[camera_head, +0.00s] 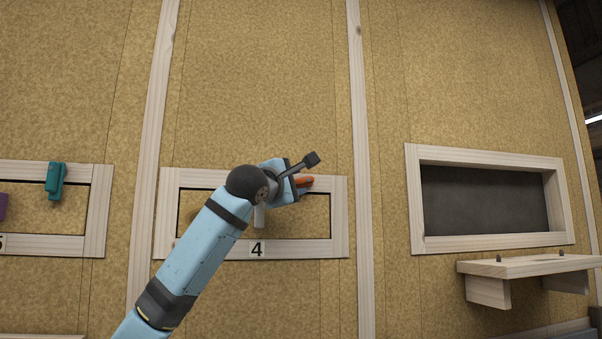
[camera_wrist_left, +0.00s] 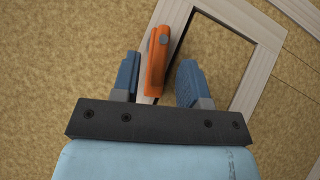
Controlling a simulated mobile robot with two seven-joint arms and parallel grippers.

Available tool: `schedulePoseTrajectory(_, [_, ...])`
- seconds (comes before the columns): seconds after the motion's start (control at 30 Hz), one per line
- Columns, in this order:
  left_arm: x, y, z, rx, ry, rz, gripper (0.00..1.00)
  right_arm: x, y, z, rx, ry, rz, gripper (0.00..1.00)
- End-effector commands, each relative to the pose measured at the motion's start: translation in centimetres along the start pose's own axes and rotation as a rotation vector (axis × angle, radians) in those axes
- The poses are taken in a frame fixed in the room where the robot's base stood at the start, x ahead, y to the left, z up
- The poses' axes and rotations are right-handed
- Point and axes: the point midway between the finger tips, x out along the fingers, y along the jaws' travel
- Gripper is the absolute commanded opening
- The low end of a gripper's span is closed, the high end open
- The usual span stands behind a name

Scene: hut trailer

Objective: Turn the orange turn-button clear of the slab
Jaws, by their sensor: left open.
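The orange turn-button (camera_head: 305,181) is on the top rail of the wooden frame marked 4, partly hidden behind my left gripper in the head view. In the left wrist view the orange turn-button (camera_wrist_left: 157,62) stands between the two blue fingers of my left gripper (camera_wrist_left: 160,80). The fingers are open, with a gap on each side of it. The slab (camera_head: 290,215) fills the opening of frame 4, a dark gap showing around its edge. My arm hides part of the slab. My right gripper is not in view.
A teal turn-button (camera_head: 56,180) sits on the frame at the left, near a purple piece (camera_head: 3,206). At the right is an open dark window (camera_head: 485,200) with a wooden shelf (camera_head: 530,266) jutting out below it. The wall above frame 4 is clear.

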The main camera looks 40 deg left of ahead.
Motion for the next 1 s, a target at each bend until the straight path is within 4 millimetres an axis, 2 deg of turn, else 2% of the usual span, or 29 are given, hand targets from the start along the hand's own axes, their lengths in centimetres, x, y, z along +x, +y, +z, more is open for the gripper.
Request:
schedulePoseTrajectory(0.1, [1.8,0.2,0.0,-0.001,0.001,-0.002,0.40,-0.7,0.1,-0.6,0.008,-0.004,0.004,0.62])
schedulePoseTrajectory(0.2, [2.6,0.1,0.0,0.000,0.000,0.000,0.40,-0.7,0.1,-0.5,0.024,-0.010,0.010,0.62])
schedulePoseTrajectory(0.57, [3.2,-0.1,0.0,0.000,0.000,0.000,0.40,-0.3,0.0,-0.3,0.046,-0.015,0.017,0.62])
schedulePoseTrajectory(0.67, [3.2,-0.1,0.0,0.000,0.000,0.000,0.22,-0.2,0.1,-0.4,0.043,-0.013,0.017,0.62])
schedulePoseTrajectory(0.73, [3.2,-0.1,0.0,0.000,0.000,0.000,0.06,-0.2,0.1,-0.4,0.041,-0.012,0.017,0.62])
schedulePoseTrajectory(0.77, [3.2,-0.1,0.0,0.000,0.000,0.000,0.02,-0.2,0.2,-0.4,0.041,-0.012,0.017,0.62])
schedulePoseTrajectory(1.0, [3.1,0.1,0.4,0.010,-0.001,-0.001,0.02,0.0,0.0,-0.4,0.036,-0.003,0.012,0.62])
